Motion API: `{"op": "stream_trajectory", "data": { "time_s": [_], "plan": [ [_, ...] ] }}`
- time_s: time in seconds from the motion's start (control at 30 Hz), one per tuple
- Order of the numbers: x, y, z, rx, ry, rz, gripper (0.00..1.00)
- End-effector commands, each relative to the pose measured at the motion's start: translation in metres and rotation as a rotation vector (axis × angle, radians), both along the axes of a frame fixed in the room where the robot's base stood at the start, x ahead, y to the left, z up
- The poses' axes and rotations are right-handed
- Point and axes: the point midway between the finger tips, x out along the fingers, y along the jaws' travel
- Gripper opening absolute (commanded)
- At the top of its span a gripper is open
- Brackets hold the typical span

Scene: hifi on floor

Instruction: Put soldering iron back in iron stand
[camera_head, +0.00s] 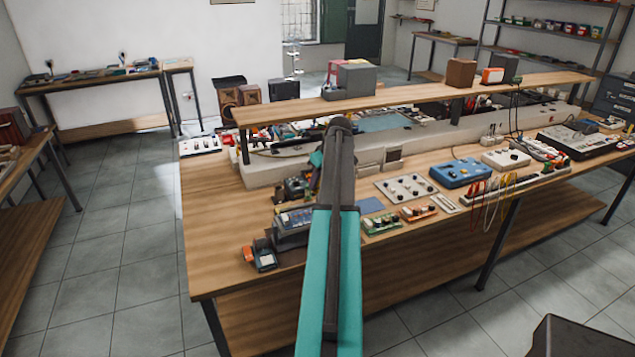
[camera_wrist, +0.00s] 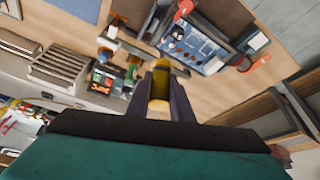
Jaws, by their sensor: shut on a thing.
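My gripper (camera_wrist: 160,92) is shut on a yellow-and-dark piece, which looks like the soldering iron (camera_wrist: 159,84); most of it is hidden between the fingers. My arm hides the gripper in the head view. I cannot pick out the iron stand for certain. A box with a blue panel (camera_head: 293,222) stands near the bench's left end. In the wrist view this box (camera_wrist: 190,46) lies just beyond the fingertips. A small black-and-orange device (camera_head: 261,256) sits beside it, near the bench edge.
A small dark device with green parts (camera_wrist: 108,76) lies left of the fingers in the wrist view. A raised shelf (camera_head: 410,98) runs along the wooden bench (camera_head: 212,235). Circuit boards (camera_head: 382,222) and a blue box (camera_head: 460,172) lie to the right. The bench's left end is bare.

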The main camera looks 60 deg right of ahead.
Motion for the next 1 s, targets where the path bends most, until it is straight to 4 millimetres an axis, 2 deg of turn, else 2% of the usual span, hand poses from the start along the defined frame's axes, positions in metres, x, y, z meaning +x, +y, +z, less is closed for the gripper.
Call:
{"op": "stream_trajectory", "data": {
  "time_s": [0.17,0.37,0.57,0.8,1.0],
  "plan": [
    [0.003,0.003,0.000,-0.001,0.000,0.002,0.02],
    [0.026,0.026,0.001,0.001,0.004,0.014,0.02],
    [0.068,0.072,0.003,0.003,0.012,0.036,0.02],
    [0.120,0.141,0.005,0.006,0.021,0.062,0.02],
    [0.156,0.202,0.007,0.007,0.028,0.083,0.02]
  ]
}}
